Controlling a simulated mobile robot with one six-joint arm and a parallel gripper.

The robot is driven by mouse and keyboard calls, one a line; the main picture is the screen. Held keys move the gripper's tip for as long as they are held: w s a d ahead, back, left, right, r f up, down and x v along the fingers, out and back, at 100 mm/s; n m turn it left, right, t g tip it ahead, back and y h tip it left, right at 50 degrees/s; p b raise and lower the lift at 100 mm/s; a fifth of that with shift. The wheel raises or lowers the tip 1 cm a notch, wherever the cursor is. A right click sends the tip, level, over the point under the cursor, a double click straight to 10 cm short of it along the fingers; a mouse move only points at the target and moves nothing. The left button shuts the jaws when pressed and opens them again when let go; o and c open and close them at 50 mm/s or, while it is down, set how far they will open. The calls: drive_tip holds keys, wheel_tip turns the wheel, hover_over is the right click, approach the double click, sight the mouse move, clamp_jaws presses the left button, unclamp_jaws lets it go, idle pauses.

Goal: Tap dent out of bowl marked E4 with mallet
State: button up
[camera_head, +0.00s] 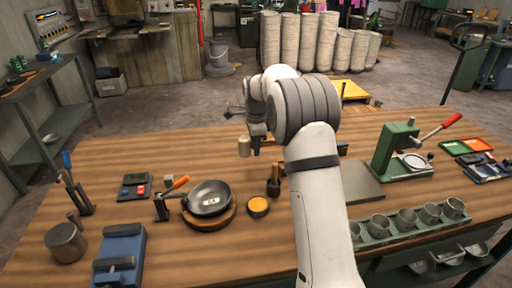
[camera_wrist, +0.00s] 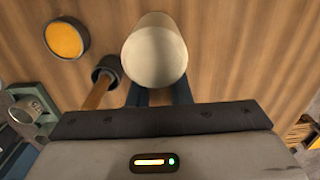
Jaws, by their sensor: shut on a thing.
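A dark metal bowl (camera_head: 210,196) sits open side up on a round wooden base (camera_head: 212,221) on the bench, left of centre. No E4 mark or dent can be made out on it. An orange-handled clamp (camera_head: 170,194) stands at its left edge. My gripper (camera_head: 256,143) is above the bench, to the right of and higher than the bowl. It is shut on a mallet with a pale cream head (camera_head: 244,147). In the wrist view the mallet head (camera_wrist: 155,50) covers the space beyond my fingers (camera_wrist: 158,96), and the mallet's handle is hidden.
A tin of orange-yellow stuff (camera_head: 258,206) and an upright dark-headed tool (camera_head: 273,186) stand right of the bowl. A green press (camera_head: 400,150) and a rack of several cups (camera_head: 378,240) are at the right. A blue vise (camera_head: 120,258) is front left.

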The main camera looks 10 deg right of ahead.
clamp_jaws()
drive_tip(key=s+a+r+n+p, duration=0.1)
drive_tip(key=s+a+n, duration=0.1)
drive_tip(key=s+a, duration=0.45)
drive_tip(key=n+p, duration=0.1)
drive_tip(key=n, duration=0.2)
hover_over(223, 204)
drive_tip(key=shift+w, duration=0.1)
drive_tip(key=shift+r, duration=0.1)
wheel_tip(223, 204, down, 9)
drive_tip(key=b, duration=0.5)
drive_tip(key=shift+r+b, duration=0.2)
drive_tip(key=shift+b, duration=0.2)
wheel_tip(223, 204, up, 6)
drive_tip(key=p, duration=0.4)
drive_tip(key=shift+d+f, duration=0.1)
drive_tip(key=shift+f, duration=0.15)
